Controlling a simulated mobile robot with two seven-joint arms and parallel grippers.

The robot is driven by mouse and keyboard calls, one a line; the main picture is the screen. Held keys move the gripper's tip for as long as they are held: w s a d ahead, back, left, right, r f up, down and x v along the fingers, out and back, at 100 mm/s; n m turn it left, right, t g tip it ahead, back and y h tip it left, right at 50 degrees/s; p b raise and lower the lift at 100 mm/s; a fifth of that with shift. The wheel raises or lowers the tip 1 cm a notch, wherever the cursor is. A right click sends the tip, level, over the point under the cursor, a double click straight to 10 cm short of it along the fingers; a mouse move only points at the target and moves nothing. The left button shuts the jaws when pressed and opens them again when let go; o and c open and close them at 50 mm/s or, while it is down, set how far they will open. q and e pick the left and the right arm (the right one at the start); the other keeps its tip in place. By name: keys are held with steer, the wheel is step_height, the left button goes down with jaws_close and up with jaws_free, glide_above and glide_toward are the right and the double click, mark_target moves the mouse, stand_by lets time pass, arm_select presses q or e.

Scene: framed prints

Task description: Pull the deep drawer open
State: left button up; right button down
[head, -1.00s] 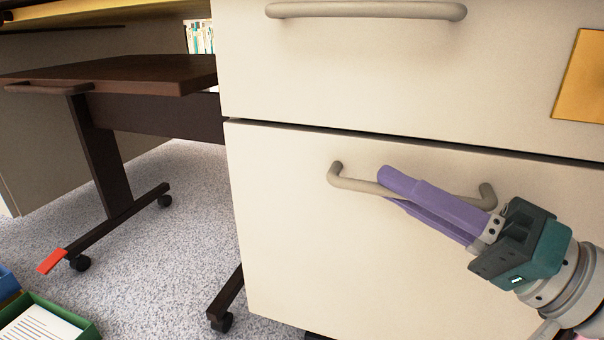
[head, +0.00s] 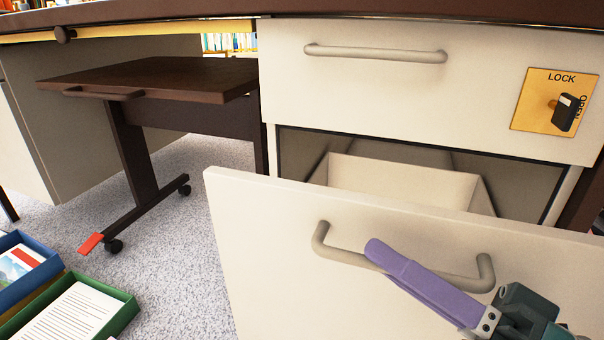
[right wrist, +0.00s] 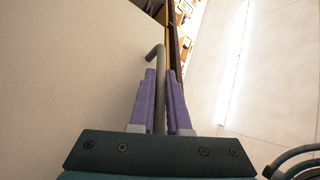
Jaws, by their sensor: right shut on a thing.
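The deep drawer (head: 262,235) is the lower, cream-fronted one, and it stands out from the cabinet. Its light inner box shows behind the front (head: 400,182). Its grey bar handle (head: 336,253) is on the front. My right gripper (head: 385,257) has purple fingers and is shut on this handle, near its middle. In the right wrist view the handle (right wrist: 159,75) runs between the two purple fingers (right wrist: 160,100). My left gripper is not in view.
The closed upper drawer (head: 400,95) has its own handle (head: 375,53) and a yellow lock plate (head: 535,100) with a black key. A dark wheeled stand (head: 150,80) is at left. Blue (head: 45,268) and green (head: 125,310) trays lie on the carpet at lower left.

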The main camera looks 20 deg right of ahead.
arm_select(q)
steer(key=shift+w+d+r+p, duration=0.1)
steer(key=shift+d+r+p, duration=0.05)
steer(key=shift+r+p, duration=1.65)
arm_select(e)
steer(key=s+a, duration=1.4)
steer(key=s, duration=0.1)
steer(key=shift+s+a+b, duration=0.15)
steer(key=shift+s+b, duration=0.1)
steer(key=shift+b, duration=0.05)
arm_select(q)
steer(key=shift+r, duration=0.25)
arm_select(e)
steer(key=c, duration=0.9)
jaws_free()
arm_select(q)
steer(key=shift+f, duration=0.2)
arm_select(e)
steer(key=v, duration=1)
